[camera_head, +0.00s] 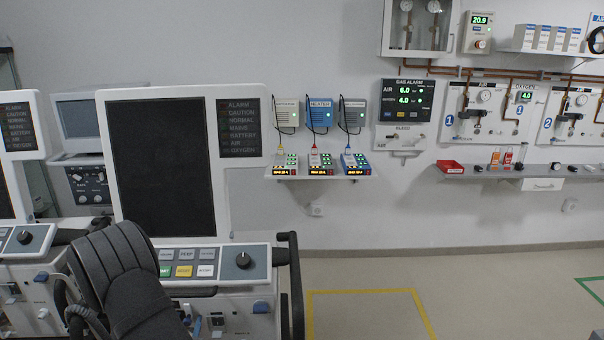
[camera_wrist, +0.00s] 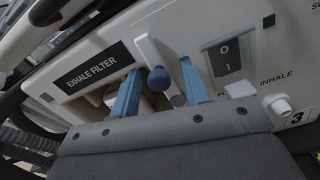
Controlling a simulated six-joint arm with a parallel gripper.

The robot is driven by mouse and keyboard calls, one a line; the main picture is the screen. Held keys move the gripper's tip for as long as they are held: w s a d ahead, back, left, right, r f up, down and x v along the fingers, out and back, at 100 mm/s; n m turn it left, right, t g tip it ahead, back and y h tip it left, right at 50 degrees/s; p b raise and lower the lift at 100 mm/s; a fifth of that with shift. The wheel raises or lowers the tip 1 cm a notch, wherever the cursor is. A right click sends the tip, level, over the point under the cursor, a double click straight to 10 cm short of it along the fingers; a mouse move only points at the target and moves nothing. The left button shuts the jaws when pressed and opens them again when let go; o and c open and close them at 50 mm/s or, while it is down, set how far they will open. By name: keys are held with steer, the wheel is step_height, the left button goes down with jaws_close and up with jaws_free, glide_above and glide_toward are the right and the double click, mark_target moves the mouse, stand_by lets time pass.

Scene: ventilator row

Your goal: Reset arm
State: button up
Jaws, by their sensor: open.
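My gripper (camera_wrist: 159,68) is open, with its two blue fingers apart in the wrist view. A white lever with a dark blue knob (camera_wrist: 159,79) shows between the fingers, in front of the ventilator's panel. I cannot tell whether a finger touches it. In the head view my dark arm (camera_head: 125,270) is bent down in front of the middle ventilator (camera_head: 228,180) and hides part of its lower front. The gripper is mostly hidden there by the arm.
In the wrist view, an "EXHALE FILTER" label (camera_wrist: 91,78) is left of the fingers; a rocker switch (camera_wrist: 224,57) and white inhale port (camera_wrist: 281,107) are right.

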stand_by(0.3)
steer(key=s+d, duration=0.1)
steer(key=s, duration=1.6)
steer(key=w, duration=1.1)
steer(key=w+a, duration=0.1)
steer(key=w, duration=0.5)
steer(key=shift+w, duration=0.25)
steer(key=shift+s+a+n, duration=0.2)
steer(key=shift+a+n, duration=0.05)
steer(key=shift+n, duration=0.15)
steer(key=shift+a+f+n, duration=0.1)
steer(key=shift+a+n, duration=0.35)
steer(key=shift+n, duration=0.45)
